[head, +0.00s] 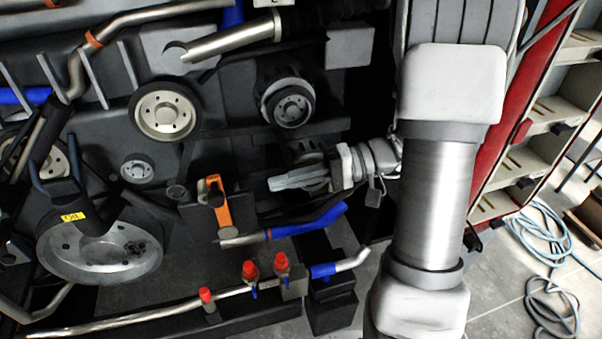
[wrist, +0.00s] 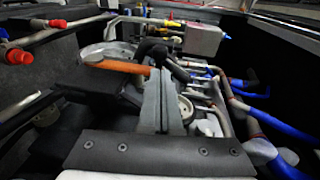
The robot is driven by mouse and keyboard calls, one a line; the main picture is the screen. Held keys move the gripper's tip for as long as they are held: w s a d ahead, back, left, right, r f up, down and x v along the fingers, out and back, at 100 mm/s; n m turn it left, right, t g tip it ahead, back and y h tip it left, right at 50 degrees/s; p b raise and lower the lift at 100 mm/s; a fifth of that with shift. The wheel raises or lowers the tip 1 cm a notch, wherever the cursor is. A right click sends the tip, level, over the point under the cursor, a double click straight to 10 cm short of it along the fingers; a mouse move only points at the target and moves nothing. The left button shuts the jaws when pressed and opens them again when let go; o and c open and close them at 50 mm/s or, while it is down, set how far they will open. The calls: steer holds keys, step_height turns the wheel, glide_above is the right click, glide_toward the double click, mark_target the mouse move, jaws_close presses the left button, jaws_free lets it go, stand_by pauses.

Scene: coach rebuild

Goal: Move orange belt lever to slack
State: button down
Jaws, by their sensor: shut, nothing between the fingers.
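The orange belt lever (head: 220,208) is mounted on a dark block at the middle of the engine in the head view, standing roughly upright with a slight tilt. In the wrist view the orange lever (wrist: 122,67) lies across the picture, its right end close to my fingertips. My gripper (head: 273,183) is shut and empty, to the right of the lever with a gap between them in the head view. Its shut grey fingers also show in the wrist view (wrist: 162,82). I cannot tell from the wrist view whether they touch the lever.
Two pulleys (head: 165,111) (head: 290,105) sit above the lever. A blue-sleeved pipe (head: 310,222) runs just below my gripper. Red-capped valves (head: 250,268) stand lower down. Shelving (head: 545,115) is at right.

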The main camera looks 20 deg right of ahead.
steer(key=x, duration=0.8)
steer(key=shift+p, duration=0.35)
steer(key=shift+a+r, duration=0.1)
steer(key=shift+a, duration=0.05)
